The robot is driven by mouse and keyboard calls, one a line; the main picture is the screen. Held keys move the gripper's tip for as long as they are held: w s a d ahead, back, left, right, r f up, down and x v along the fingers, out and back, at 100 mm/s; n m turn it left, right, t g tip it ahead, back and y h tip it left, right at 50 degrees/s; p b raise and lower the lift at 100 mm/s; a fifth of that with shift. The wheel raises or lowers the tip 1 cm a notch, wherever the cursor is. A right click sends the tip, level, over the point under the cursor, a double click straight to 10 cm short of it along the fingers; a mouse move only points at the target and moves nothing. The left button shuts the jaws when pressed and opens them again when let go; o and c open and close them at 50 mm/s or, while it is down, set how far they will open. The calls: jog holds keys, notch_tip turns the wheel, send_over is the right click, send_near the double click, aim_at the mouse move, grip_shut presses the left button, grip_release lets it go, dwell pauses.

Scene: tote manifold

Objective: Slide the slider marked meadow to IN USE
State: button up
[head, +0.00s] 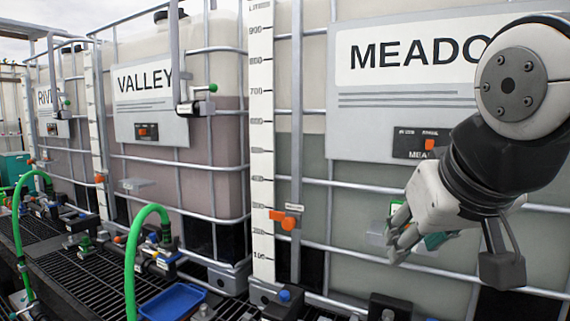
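The meadow slider is a small dark plate (404,143) on the white sign of the right tank, with an orange knob (430,144). The knob sits toward the right end of the plate. Small lettering above it seems to read IN USE at the left; the right word is too blurred to read. The label below is partly hidden by my arm. My gripper (399,238) is below the plate, in front of the tank's cage bars and apart from the slider. Its fingers point left and down, and their gap is unclear.
The MEADOW sign (355,112) is partly covered by my arm. The VALLEY tank's sign (152,103) has a similar slider (146,132) at the left. An orange clip (288,222) sits on the gauge post. Green hoses (131,262) and a blue tray (172,302) lie lower left.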

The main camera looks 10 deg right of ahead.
jog(key=w+d+r+m+t+h+b, duration=0.25)
jog(key=w+d+b, duration=0.25)
jog(key=w+b, duration=0.65)
jog(key=m+t+h+b, duration=0.4)
jog(key=h+b, duration=0.3)
jog(key=b, duration=1.2)
send_near(430, 144)
jog(key=shift+n+g+y, duration=0.25)
jog(key=x, duration=0.9)
jog(key=shift+w+d+r, duration=0.1)
jog(key=shift+w+r, duration=0.05)
jog(key=shift+r, duration=0.15)
grip_shut()
